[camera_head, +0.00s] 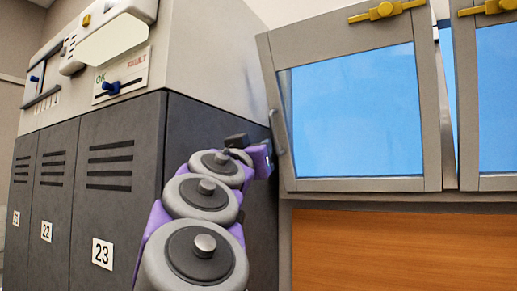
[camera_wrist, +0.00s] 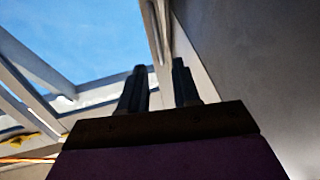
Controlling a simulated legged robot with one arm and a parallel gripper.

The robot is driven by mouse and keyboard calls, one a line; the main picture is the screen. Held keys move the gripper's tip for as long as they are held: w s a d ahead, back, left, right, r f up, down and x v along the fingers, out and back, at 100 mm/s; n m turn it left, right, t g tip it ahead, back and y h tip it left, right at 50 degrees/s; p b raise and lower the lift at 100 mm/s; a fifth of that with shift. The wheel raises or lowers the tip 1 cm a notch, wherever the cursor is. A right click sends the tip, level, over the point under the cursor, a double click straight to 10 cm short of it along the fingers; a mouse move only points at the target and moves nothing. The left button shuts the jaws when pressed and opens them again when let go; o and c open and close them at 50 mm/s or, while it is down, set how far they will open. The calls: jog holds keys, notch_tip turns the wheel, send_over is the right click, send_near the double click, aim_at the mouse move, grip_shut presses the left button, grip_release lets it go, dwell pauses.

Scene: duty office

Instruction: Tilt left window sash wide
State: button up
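The left window sash (camera_head: 432,120) is a grey frame around a blue pane, at the right of the head view. My gripper (camera_head: 268,150) is close to this handle; contact cannot be told. In the wrist view my gripper (camera_wrist: 159,80) has two dark fingers apart, with nothing clearly held between them. A sash edge rises behind the fingers.
The right sash (camera_head: 466,120) has its own yellow latch (camera_head: 490,6). Grey lockers (camera_head: 95,190) with a control panel (camera_head: 122,80) above stand at left, close beside my arm. A wooden panel (camera_head: 400,250) is below the window.

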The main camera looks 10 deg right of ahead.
jog(key=shift+v, duration=1.55)
